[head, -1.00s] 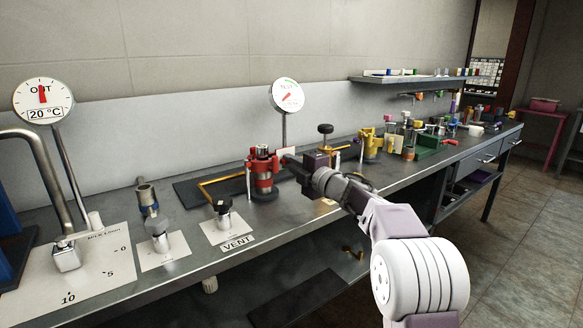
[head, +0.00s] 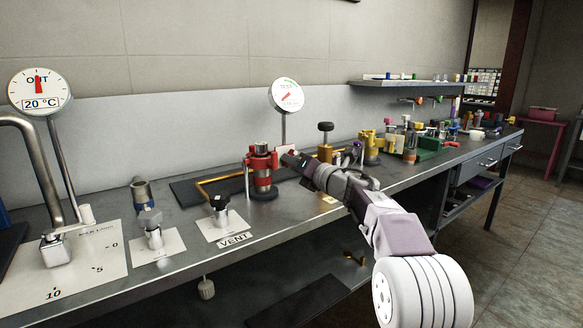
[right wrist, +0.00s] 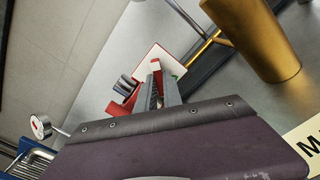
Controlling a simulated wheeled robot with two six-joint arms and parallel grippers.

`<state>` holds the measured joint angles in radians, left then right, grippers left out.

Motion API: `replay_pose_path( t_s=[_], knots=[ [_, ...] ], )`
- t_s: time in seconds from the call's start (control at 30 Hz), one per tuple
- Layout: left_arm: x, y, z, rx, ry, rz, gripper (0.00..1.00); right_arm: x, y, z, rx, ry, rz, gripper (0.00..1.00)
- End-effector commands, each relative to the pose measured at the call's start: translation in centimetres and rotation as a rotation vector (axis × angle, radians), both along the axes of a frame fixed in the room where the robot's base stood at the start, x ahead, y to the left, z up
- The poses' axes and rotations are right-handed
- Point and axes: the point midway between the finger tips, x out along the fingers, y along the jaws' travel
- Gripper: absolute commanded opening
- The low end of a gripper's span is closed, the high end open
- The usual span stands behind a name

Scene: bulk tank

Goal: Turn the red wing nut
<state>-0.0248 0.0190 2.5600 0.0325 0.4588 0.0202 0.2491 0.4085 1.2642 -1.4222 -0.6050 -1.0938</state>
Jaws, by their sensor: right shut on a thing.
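The red fitting (head: 262,170) stands on the steel bench, a red clamp-like body with a grey top. My right gripper (head: 288,158) reaches it from the right, its fingertips at the fitting's upper right side. In the right wrist view the grey fingers (right wrist: 158,90) are closed on a small red piece (right wrist: 155,66), which looks like the wing nut. The fingers hide most of it, so its angle is unclear. The fitting's red body (right wrist: 120,108) shows to the left of the fingers. My left gripper is not in view.
A round gauge (head: 286,95) stands behind the fitting. A brass fitting (head: 326,150) with a black knob and a yellow fitting (head: 370,148) stand to the right.

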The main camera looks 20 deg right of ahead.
Motion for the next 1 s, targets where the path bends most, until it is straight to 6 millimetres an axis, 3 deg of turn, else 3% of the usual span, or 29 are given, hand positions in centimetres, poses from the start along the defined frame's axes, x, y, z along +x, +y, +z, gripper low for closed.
replay_pose_path(
  t_s=[0.5, 1.0],
  knots=[
    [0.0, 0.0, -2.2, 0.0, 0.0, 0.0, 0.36, 0.1, -0.2, -0.3, -0.371, -0.134, 0.001, 0.0],
    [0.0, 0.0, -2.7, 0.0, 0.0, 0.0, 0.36, 0.1, -0.2, -0.2, -0.486, -0.176, 0.001, 0.0]
  ],
)
